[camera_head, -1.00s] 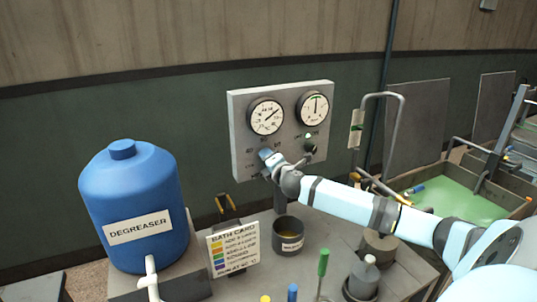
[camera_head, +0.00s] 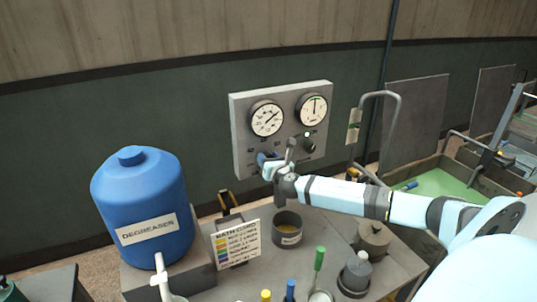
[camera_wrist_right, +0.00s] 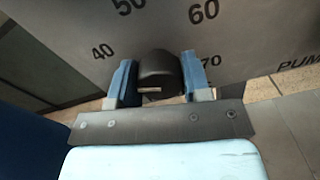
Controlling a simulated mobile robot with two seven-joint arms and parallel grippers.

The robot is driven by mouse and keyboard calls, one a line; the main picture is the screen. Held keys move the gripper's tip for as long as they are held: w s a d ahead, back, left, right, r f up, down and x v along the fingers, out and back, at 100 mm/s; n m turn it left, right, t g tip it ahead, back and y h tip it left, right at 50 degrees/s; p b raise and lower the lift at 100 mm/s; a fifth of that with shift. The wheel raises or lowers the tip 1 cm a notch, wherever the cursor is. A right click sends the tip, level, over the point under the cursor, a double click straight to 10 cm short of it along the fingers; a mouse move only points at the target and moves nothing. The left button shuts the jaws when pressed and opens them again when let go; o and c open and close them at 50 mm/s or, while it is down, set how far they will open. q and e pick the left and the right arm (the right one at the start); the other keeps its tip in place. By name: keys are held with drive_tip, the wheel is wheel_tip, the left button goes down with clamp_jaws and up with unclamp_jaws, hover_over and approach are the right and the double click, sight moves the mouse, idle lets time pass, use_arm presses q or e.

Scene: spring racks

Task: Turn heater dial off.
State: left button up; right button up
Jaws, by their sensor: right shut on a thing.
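The heater dial (camera_wrist_right: 158,72) is a dark round knob on the grey control panel (camera_head: 241,120). The wrist view shows printed numbers 40, 50, 60 and 70 around it. A short pale mark shows on its near face. My right gripper (camera_wrist_right: 160,82) is shut on the dial, one blue finger on each side. In the head view my right gripper (camera_head: 266,161) reaches the lower left of the panel and hides the dial. My left gripper is not in view.
Two round gauges (camera_head: 267,119) sit above on the panel, with another black knob (camera_head: 309,146) at lower right. A blue degreaser drum (camera_head: 142,200), a bath card (camera_head: 237,243) and a dark pot (camera_head: 287,232) stand below. A green bath (camera_head: 440,184) lies at right.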

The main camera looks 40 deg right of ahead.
drive_tip(key=shift+n+p, duration=0.35)
drive_tip(key=shift+n, duration=1.05)
drive_tip(key=n, duration=0.2)
drive_tip(key=shift+n, duration=2.2)
drive_tip(key=shift+f+n, duration=0.1)
drive_tip(key=shift+n, duration=0.2)
drive_tip(key=o, duration=0.9)
